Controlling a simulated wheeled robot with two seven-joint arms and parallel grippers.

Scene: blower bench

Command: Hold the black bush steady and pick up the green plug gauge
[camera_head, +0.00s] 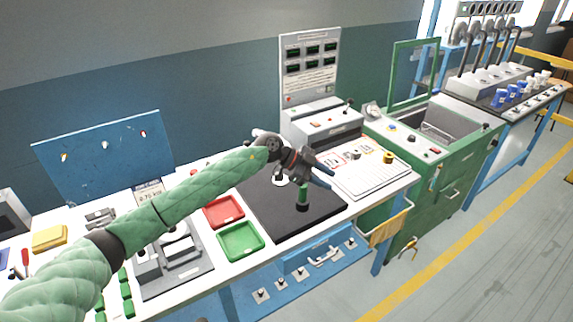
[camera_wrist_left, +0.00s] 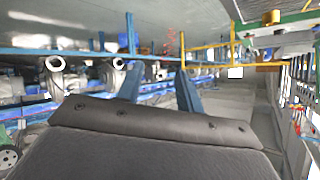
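A green plug gauge (camera_head: 303,191) stands upright on the black mat (camera_head: 265,208), with a dark piece at its foot that looks like the black bush (camera_head: 302,207). Whether the gauge sits inside the bush is too small to tell. The gauge and bush cannot be made out there. My right gripper is not in view.
A red tray (camera_head: 223,222) and a green tray (camera_head: 259,246) lie left of the mat. A grey display unit (camera_head: 318,118) stands behind. The mat's front right is clear.

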